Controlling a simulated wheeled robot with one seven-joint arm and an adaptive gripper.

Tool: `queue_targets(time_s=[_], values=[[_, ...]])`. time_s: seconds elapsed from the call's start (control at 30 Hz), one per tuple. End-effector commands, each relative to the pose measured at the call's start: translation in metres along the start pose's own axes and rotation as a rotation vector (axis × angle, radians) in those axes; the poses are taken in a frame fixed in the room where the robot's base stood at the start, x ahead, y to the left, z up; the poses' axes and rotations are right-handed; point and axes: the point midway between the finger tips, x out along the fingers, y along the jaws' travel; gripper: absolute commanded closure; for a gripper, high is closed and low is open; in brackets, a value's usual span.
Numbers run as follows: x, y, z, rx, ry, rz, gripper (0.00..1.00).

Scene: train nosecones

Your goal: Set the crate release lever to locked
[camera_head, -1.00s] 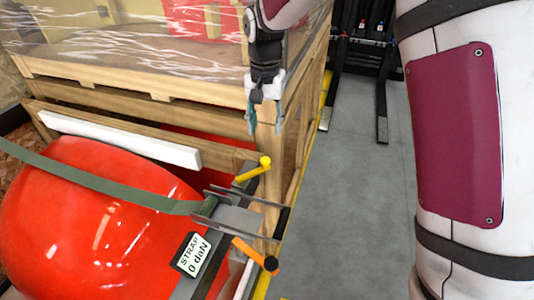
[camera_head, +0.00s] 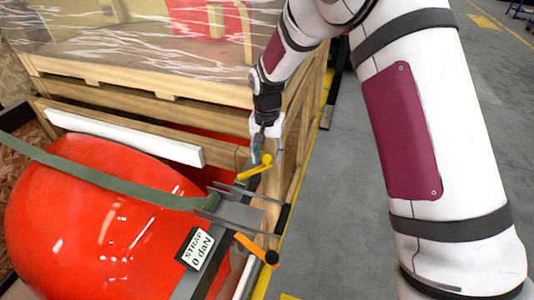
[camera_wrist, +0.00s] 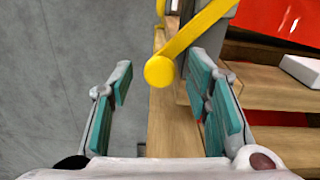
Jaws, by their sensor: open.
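A yellow lever with a round knob (camera_head: 256,166) is at the crate's front corner, beside the strap bracket. In the wrist view the yellow lever (camera_wrist: 190,38) runs from upper right down to its knob, which appears between my fingers. My gripper (camera_head: 261,151) is open, with teal pads, right at the knob in the head view. In the wrist view my gripper (camera_wrist: 161,85) shows a gap on both sides of the knob, with no contact visible. An orange handle with a black end (camera_head: 255,249) sits lower, by the strap bracket. No locked marking is readable.
The wooden crate (camera_head: 120,88) with clear wrap stands behind. A red nosecone (camera_head: 90,215) lies under a green strap (camera_head: 100,182). A label (camera_head: 196,249) reads "STRAP 0 daN". A metal bracket (camera_head: 238,213) juts near the lever. Grey floor (camera_head: 345,200) is clear at right.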

Motion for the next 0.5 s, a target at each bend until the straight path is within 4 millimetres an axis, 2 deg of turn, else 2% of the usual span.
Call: queue_targets(time_s=[0.03, 0.23, 0.5], values=[[-0.0001, 0.0000, -0.0001, 0.000, 0.000, 0.000, 0.55], [-0.0003, 0.0000, 0.0000, 0.000, 0.000, 0.000, 1.00], [-0.0005, 0.0004, 0.0006, 0.006, 0.000, 0.000, 1.00]])
